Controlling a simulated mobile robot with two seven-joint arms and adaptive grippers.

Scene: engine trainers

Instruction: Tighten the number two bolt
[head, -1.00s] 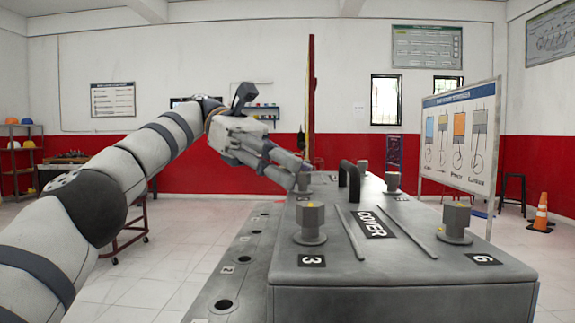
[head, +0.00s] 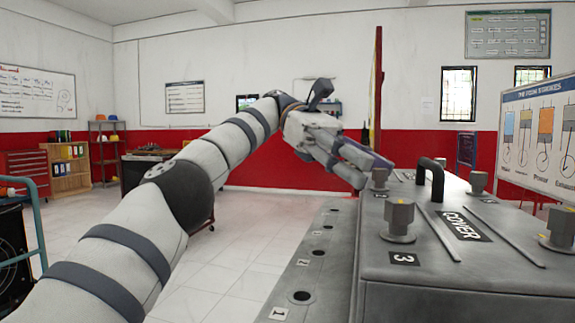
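The grey engine cover (head: 440,268) is on the right, with a black handle (head: 430,180) and hex-headed bolts. The near-left bolt (head: 397,220) stands upright by the label 3 (head: 404,258). Behind it in the same row is another bolt (head: 379,179), apparently number two; its number is not readable. My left gripper (head: 368,171) reaches in from the left, its fingertips at that farther bolt and overlapping it in the picture. Whether the fingers touch or close on it I cannot tell. My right gripper is not in view.
More bolts stand at the back (head: 478,182) and right edge (head: 559,228) of the cover. A lower ledge (head: 315,262) with numbered holes runs along its left side. An engine-stroke board (head: 540,140) stands at right. The floor to the left is open.

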